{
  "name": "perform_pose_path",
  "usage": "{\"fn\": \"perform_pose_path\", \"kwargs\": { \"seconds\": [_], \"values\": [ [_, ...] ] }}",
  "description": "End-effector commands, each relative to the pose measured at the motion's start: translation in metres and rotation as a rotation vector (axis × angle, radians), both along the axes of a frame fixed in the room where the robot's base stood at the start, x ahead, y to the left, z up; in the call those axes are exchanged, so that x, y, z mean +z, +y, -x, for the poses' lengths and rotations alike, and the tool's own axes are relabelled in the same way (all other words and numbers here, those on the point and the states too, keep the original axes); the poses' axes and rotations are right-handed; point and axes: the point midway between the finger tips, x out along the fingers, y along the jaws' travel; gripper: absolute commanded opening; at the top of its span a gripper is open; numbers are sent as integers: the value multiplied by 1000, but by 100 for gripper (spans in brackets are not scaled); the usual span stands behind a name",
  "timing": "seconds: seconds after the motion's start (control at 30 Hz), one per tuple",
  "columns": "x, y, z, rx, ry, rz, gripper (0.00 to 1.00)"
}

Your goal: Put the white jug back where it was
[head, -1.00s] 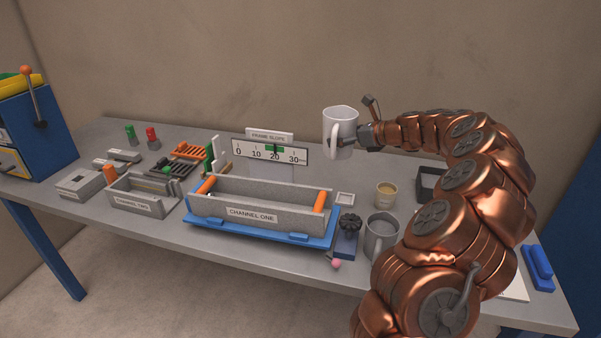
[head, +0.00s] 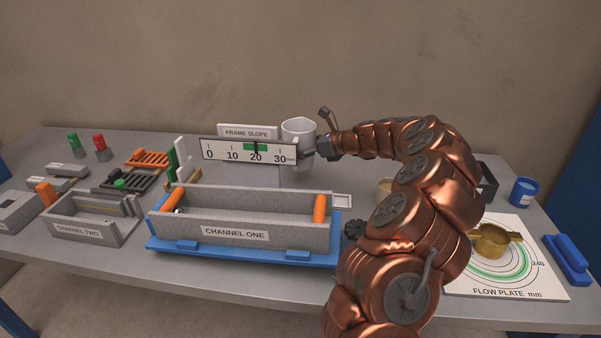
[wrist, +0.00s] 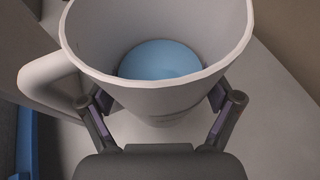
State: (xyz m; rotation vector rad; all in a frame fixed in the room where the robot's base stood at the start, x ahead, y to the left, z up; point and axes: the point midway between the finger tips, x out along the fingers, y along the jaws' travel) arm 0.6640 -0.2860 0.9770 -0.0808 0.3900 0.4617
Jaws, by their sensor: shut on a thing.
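The white jug (head: 298,129) is behind the right end of the scale in the head view, which hides its lower part. My gripper (head: 316,149) is shut on the jug's side from the right. In the wrist view the jug (wrist: 150,98) stands between my two fingers (wrist: 160,104), open top towards the camera, with a blue round surface inside. Its handle (wrist: 45,78) points left. The jug looks upright. I cannot tell whether its base touches the table.
The frame slope scale (head: 250,151) stands just in front of the jug, with the channel one trough (head: 240,236) nearer. A tan cup (head: 384,187) is partly behind my arm. The flow plate (head: 540,283) with a brass vessel (head: 490,240) and a blue cup (head: 524,191) are to the right.

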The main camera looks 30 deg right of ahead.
Motion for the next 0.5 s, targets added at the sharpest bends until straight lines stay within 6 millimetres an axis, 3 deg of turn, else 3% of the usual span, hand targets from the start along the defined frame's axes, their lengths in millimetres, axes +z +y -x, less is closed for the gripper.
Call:
{"fn": "perform_pose_path", "kwargs": {
  "seconds": [0.1,0.37,0.5],
  "values": [
    [-17,-1,0,-2,0,-3,41],
    [-35,-3,1,-6,1,-2,41],
    [-53,-3,1,-5,2,-1,41]
  ]
}}
